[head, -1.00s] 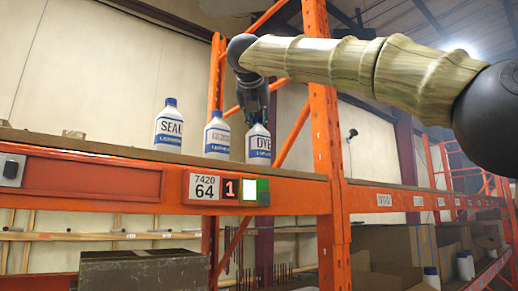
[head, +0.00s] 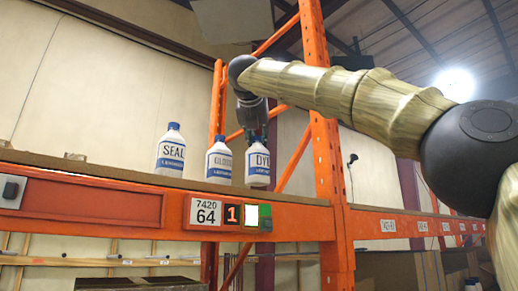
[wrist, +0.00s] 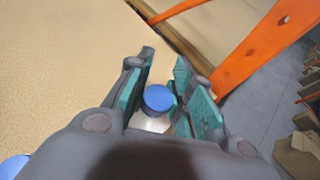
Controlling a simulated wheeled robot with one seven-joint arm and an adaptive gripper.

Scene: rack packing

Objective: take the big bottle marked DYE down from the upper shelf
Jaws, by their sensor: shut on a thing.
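The white bottle marked DYE (head: 259,166), with a blue label band, is upright at the right end of a row on the upper shelf. My gripper (head: 257,138) reaches down from above and is shut on its top. In the wrist view, the bottle's blue cap (wrist: 158,98) sits between the teal finger pads of my gripper (wrist: 161,88). The white body below is mostly hidden. The bottle's base is close to the shelf edge line; I cannot tell whether it touches the board.
A bottle with a partly legible label (head: 218,163) stands close left of DYE, and a SEAL bottle (head: 171,154) farther left. An orange upright (head: 325,150) stands to the right. The orange beam (head: 100,195) carries a 7420 64 tag (head: 206,212) and a lit display.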

